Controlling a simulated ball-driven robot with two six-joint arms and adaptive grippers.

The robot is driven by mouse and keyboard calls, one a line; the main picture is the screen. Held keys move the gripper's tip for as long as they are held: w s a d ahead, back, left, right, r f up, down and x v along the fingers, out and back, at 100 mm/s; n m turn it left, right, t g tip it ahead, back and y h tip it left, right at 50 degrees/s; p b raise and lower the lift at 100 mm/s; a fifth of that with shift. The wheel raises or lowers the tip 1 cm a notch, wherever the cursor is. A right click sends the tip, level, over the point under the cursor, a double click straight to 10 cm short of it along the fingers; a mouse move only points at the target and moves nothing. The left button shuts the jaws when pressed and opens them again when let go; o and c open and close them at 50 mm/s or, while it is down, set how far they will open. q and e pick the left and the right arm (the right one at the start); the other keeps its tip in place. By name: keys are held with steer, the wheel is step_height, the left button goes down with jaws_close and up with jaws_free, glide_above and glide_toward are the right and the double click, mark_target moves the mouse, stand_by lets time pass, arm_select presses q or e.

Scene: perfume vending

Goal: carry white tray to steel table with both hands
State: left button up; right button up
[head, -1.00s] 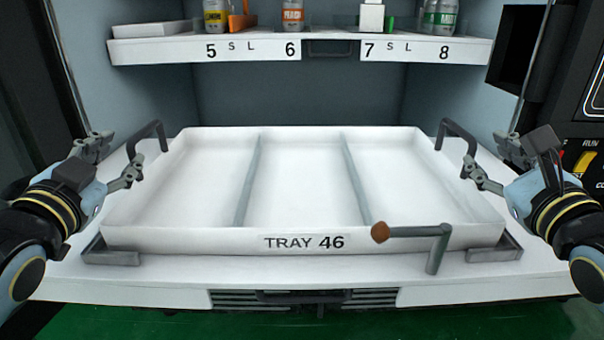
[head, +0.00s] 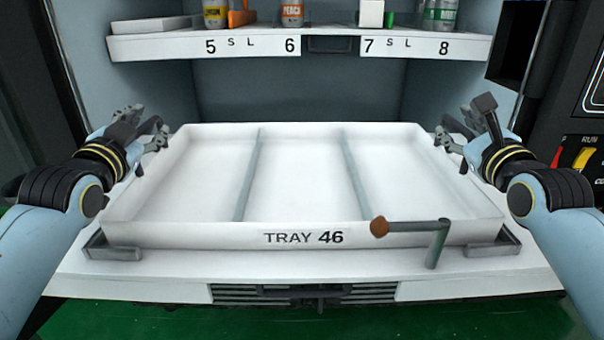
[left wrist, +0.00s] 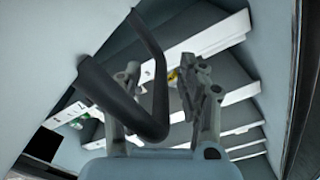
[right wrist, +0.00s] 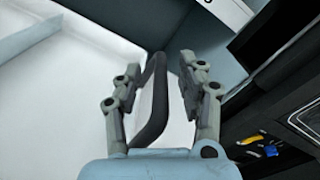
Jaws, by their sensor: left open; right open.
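The white tray (head: 290,238), marked TRAY 46, sits on the white ledge, with two dividers making three empty compartments. My left gripper (head: 145,130) is open at the tray's left dark handle. In the left wrist view, the handle (left wrist: 152,125) crosses in front of and between the open fingers (left wrist: 162,80). My right gripper (head: 460,132) is open at the right handle. In the right wrist view, the right handle (right wrist: 152,105) lies between the open fingers (right wrist: 160,85). No steel table is in view.
A shelf (head: 240,45) with bottles and small boxes hangs above the tray's back. A crank-like bar with a brown knob (head: 379,227) stands at the tray's front right. Dark brackets (head: 113,252) flank the front corners. A control panel (head: 580,155) is at right.

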arm_select(q)
steer(key=shift+w, duration=0.4)
arm_select(e)
steer(key=shift+w, duration=0.4)
arm_select(q)
jaws_close()
arm_select(e)
jaws_close()
arm_select(q)
steer(key=shift+r, duration=0.1)
arm_select(e)
steer(key=shift+r, duration=0.1)
